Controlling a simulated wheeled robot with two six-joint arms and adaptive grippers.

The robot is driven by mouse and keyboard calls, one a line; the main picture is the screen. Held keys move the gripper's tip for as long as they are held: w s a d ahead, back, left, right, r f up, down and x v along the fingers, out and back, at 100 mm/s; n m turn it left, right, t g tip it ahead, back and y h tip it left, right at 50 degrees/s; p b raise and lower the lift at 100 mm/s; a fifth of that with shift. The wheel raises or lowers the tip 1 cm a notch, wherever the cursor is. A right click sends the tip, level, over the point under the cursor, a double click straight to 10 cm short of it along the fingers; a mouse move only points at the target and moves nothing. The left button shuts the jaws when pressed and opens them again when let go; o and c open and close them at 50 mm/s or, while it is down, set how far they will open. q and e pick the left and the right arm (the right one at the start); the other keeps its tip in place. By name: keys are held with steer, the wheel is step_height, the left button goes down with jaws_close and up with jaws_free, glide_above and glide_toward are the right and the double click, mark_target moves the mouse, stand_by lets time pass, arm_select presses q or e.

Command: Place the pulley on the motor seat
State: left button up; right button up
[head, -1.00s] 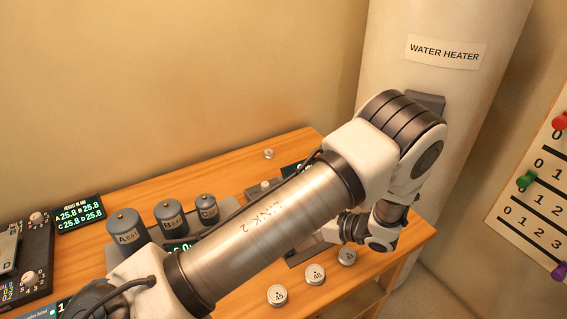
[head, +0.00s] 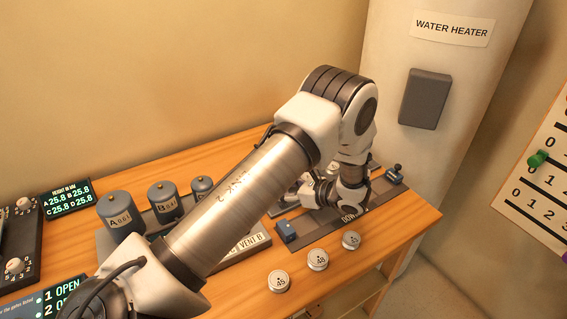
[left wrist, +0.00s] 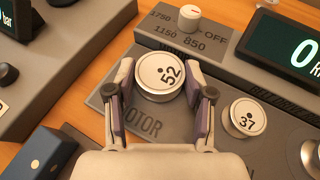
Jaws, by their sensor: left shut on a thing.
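In the head view my left arm's wrist largely hides the gripper and pulley. My right gripper is in neither view.
A disc marked 37 (left wrist: 246,117) is just right of the gripper. A speed knob (left wrist: 189,18) and a dark display (left wrist: 283,48) lie beyond. Several loose discs, including one marked 48 (head: 318,260), sit along the table's front. Grey cylinders (head: 164,199) stand at the left.

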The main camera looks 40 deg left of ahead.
arm_select(q)
steer(key=o, duration=1.2)
steer(key=shift+f, duration=0.15)
steer(key=shift+r+p, duration=0.3)
steer(key=shift+r, duration=0.1)
steer(key=b+v, duration=0.2)
steer(key=v, duration=0.9)
steer(key=shift+f, duration=0.15)
steer(key=shift+w+d+r, duration=0.1)
steer(key=shift+d+r, duration=0.1)
steer(key=shift+d, duration=0.25)
